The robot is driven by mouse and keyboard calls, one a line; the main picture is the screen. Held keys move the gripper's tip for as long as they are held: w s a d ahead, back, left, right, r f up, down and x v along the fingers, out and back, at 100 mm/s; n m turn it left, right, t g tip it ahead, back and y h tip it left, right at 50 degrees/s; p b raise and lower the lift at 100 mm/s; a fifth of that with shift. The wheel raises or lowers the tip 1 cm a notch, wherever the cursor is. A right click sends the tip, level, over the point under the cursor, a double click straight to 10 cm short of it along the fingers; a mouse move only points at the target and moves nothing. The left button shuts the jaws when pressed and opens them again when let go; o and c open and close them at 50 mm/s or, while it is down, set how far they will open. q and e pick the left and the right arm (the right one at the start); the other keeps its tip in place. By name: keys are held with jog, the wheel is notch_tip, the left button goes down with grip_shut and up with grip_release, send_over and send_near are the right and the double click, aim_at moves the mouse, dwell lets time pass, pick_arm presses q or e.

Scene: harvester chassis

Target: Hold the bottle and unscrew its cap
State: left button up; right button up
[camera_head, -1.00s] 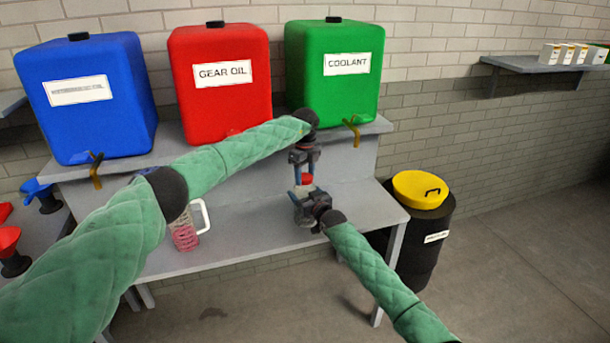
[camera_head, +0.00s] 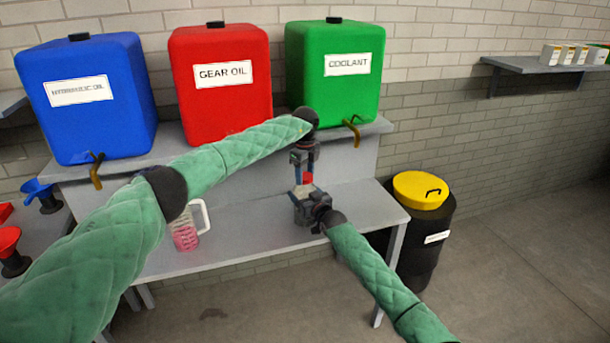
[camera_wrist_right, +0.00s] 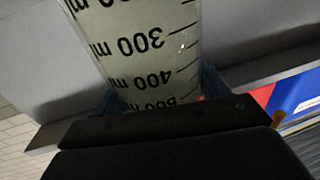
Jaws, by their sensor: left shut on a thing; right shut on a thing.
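The bottle (camera_head: 303,190) is pale and mostly hidden by my grippers in the head view, above the lower bench shelf. Its red cap (camera_head: 308,178) shows on top. My left gripper (camera_head: 305,173) comes down from above and is shut on the cap. My right gripper (camera_head: 302,196) comes in from the front right and is shut around the bottle body below the cap. In the right wrist view the clear bottle (camera_wrist_right: 145,45) fills the space between my fingers (camera_wrist_right: 160,92), with black ml marks reading upside down.
A grey bench (camera_head: 260,232) carries a jug (camera_head: 185,238) with pinkish contents at left. Blue (camera_head: 85,105), red (camera_head: 222,90) and green (camera_head: 335,80) tanks stand on its raised shelf. A black drum with a yellow lid (camera_head: 421,190) stands right of the bench.

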aim_at(305, 176)
pick_arm(q)
jog(key=shift+r, duration=0.7)
pick_arm(e)
jog(key=shift+f, duration=0.1)
pick_arm(q)
jog(key=shift+r, duration=0.3)
jog(key=shift+r, duration=1.95)
pick_arm(e)
jog(key=o, duration=2)
jog(key=shift+c, duration=0.2)
